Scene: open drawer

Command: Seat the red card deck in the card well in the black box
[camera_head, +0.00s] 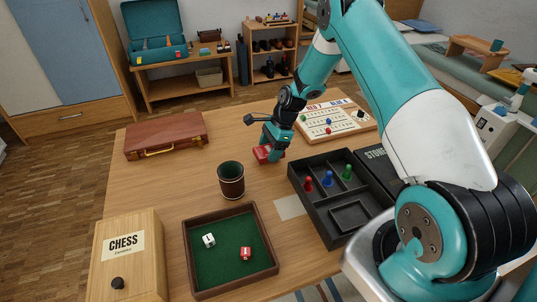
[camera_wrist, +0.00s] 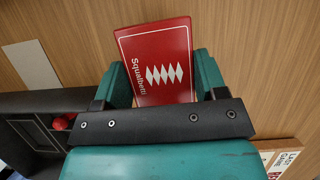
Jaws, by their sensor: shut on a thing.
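The red card deck (camera_head: 262,154) is between the fingers of my gripper (camera_head: 272,147), near the middle of the table. In the wrist view, my gripper (camera_wrist: 161,78) is shut on the deck (camera_wrist: 155,50), whose printed face with white diamonds shows. I cannot tell whether the deck touches the table. The black box (camera_head: 318,238) stands open to the right of the gripper and nearer the camera. It has several compartments; a rectangular recess (camera_head: 350,216) at its near end looks like the card well and is empty. The box's edge (camera_wrist: 40,102) shows at the left in the wrist view.
Red (camera_head: 308,184), blue (camera_head: 327,178) and green (camera_head: 346,172) pawns stand in the box. A dark lid (camera_head: 375,166) lies right of it. A dice cup (camera_head: 231,180), green dice tray (camera_head: 189,262), chess box (camera_head: 128,255), brown case (camera_head: 165,135) and game board (camera_head: 335,122) surround the gripper.

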